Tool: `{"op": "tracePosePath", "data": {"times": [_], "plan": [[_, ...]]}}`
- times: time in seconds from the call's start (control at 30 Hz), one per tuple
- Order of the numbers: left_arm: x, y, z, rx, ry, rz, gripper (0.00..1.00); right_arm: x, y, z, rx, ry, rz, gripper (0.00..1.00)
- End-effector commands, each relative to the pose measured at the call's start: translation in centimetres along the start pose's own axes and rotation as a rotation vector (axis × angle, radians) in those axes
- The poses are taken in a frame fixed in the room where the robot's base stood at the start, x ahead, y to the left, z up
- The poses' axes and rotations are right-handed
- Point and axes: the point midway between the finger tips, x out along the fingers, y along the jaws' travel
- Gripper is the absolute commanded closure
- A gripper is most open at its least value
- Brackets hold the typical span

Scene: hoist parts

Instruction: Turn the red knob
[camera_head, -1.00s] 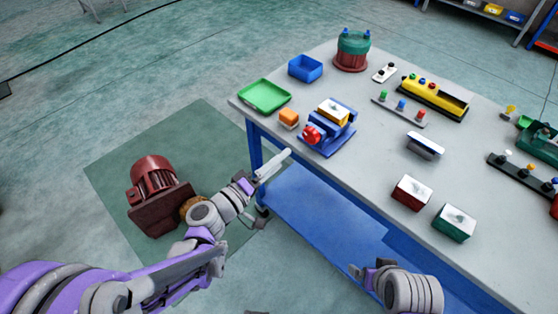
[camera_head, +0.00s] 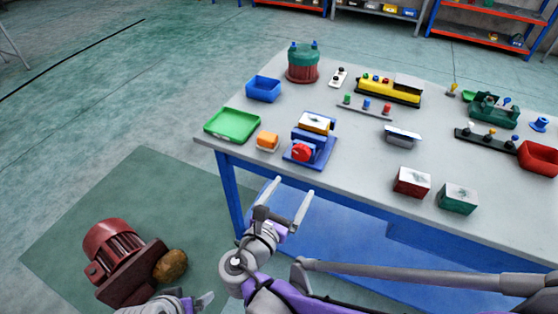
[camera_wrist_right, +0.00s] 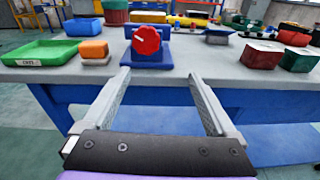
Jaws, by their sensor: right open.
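The red knob (camera_head: 303,152) is on the front of a blue fixture (camera_head: 325,150) near the table's front left edge. In the right wrist view the knob (camera_wrist_right: 146,40) faces me and carries a white mark. My right gripper (camera_head: 290,197) is open and empty, in front of the table edge and short of the knob. In the wrist view its fingers (camera_wrist_right: 158,95) point toward the fixture, with the knob beyond and between them, left of centre. My left gripper (camera_head: 200,301) shows only partly at the bottom edge; its jaw state is unclear.
An orange block (camera_head: 267,141) and green tray (camera_head: 232,125) sit left of the fixture. A blue bin (camera_head: 263,88) is behind. Red (camera_head: 412,181) and green (camera_head: 457,198) boxes stand to the right. A dark red motor (camera_head: 115,250) is on the floor mat at left.

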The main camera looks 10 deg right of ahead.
Motion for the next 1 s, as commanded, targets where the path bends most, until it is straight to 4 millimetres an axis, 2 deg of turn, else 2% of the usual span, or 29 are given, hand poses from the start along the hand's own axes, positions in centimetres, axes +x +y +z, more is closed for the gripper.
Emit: {"op": "tracePosePath", "data": {"times": [0.03, 0.1, 0.23, 0.37, 0.7, 0.83, 1.0], "plan": [[-0.1, -0.7, 0.5, 0.012, -0.007, -0.033, 0.07, -0.5, 1.0, 0.2, -0.045, -0.038, 0.017, 0.07], [-0.3, -1.4, 0.9, 0.025, -0.013, -0.065, 0.07, -0.9, 1.7, 0.7, -0.089, -0.074, 0.028, 0.07], [-0.4, -1.8, 1.1, 0.031, -0.016, -0.085, 0.07, -0.5, 2.0, 1.0, -0.115, -0.098, 0.031, 0.07], [-0.3, -1.8, 1.1, 0.031, -0.016, -0.084, 0.07, 1.3, 1.9, 1.2, -0.115, -0.097, 0.027, 0.07], [0.0, -1.8, 1.2, 0.031, -0.017, -0.083, 0.07, 7.6, 2.2, 1.8, -0.113, -0.096, 0.028, 0.07], [0.1, -1.8, 1.2, 0.031, -0.017, -0.083, 0.07, 9.0, 2.3, 1.9, -0.113, -0.095, 0.029, 0.07], [0.1, -1.8, 1.2, 0.031, -0.017, -0.083, 0.07, 9.7, 2.4, 2.0, -0.112, -0.094, 0.032, 0.07]]}}
